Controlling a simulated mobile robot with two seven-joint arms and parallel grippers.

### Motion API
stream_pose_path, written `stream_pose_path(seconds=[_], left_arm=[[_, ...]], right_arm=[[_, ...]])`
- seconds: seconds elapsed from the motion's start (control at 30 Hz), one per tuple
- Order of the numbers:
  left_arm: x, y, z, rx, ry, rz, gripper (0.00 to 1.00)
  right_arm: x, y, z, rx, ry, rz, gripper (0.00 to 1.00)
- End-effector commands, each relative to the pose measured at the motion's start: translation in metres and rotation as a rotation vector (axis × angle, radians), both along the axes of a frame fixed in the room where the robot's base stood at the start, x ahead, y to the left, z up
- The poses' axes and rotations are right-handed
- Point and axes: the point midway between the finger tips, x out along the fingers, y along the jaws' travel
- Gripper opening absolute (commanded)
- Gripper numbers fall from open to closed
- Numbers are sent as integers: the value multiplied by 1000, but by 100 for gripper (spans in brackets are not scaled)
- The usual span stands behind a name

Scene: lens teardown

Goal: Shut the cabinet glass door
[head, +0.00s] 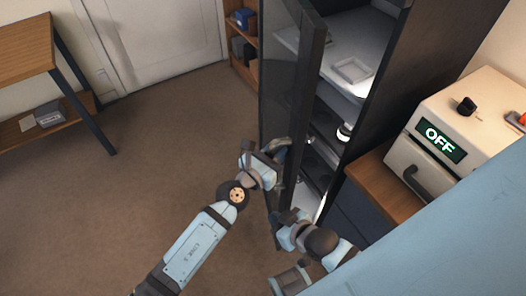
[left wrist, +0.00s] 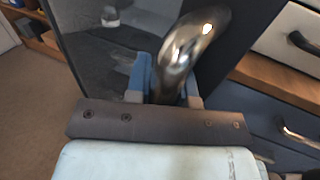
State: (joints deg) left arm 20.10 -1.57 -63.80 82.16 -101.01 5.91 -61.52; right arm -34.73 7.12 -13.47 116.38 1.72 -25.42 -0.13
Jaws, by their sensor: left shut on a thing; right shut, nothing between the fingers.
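The cabinet's glass door (head: 284,65) has a dark frame and stands open, swung out to the left of the dark cabinet (head: 405,65). Its curved metal door handle (head: 300,141) is on the door's edge. My left gripper (head: 278,158) is shut on this handle. In the left wrist view the shiny handle (left wrist: 196,40) rises between the blue fingers of my left gripper (left wrist: 165,88). My right gripper (head: 284,216) is shut and empty, lower in the head view, near the door's lower part.
Inside the cabinet are a white tray (head: 352,70) on a shelf and a small white-and-dark item (head: 345,132) lower down. A cream machine reading OFF (head: 440,146) sits on a wooden counter (head: 386,188) at right. A wooden table (head: 25,50) stands at left. The brown floor between is clear.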

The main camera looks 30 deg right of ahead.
Motion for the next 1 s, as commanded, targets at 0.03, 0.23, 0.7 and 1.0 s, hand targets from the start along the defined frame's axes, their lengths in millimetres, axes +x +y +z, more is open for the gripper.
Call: stream_pose_path(seconds=[0.03, 0.23, 0.7, 1.0], left_arm=[[-11, -15, 8, -3, -8, -39, 0], [-12, -19, 9, -5, -9, -38, 0], [-12, -19, 11, -7, -10, -39, 47], [-13, -19, 11, -8, -9, -39, 47]], right_arm=[[0, 0, -1, -2, 0, 3, 0], [-1, -1, -3, -6, 1, 4, 0], [-2, -3, -3, -6, 4, 1, 0], [-1, -2, 0, -4, 1, -1, 0]])
